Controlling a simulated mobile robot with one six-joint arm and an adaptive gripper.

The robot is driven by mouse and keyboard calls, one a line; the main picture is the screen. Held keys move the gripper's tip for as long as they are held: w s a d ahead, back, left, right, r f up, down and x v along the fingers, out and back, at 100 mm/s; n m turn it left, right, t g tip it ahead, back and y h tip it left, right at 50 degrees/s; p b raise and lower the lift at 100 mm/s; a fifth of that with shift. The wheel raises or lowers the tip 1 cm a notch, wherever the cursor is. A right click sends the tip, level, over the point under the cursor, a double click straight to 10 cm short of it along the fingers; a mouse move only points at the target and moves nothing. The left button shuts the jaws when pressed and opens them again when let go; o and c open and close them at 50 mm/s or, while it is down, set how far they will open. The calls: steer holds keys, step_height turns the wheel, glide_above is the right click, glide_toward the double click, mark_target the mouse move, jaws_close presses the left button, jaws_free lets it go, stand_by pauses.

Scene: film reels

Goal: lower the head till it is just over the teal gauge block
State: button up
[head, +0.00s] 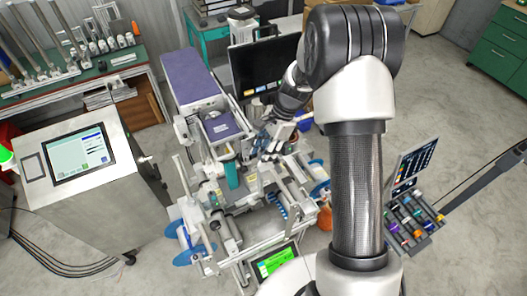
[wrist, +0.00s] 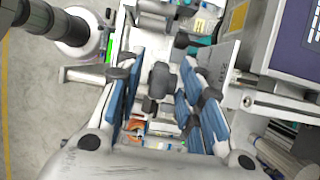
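A teal block (head: 231,175), perhaps the gauge block, stands upright on the film machine (head: 222,240), left of my gripper (head: 268,143) in the head view. In the wrist view my gripper (wrist: 162,100) has its two blue-padded fingers spread apart. A dark grey knob-like part (wrist: 158,82) shows between them, with gaps on both sides. I cannot tell how far below the fingers it lies. A teal piece (wrist: 182,40) shows beyond the fingertips, but I cannot tell if it is the same block. I cannot make out for certain which part is the head.
A purple-topped unit (head: 190,78) and a dark monitor (head: 262,68) stand behind the machine. A console with a screen (head: 82,152) is at left. Blue reels (head: 188,256) stick out at the machine's side. A small parts rack (head: 412,222) stands at right. Grey floor is open around it.

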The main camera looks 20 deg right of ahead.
steer(key=shift+c, duration=0.5)
steer(key=shift+f, duration=0.1)
jaws_close()
steer(key=shift+a, duration=0.1)
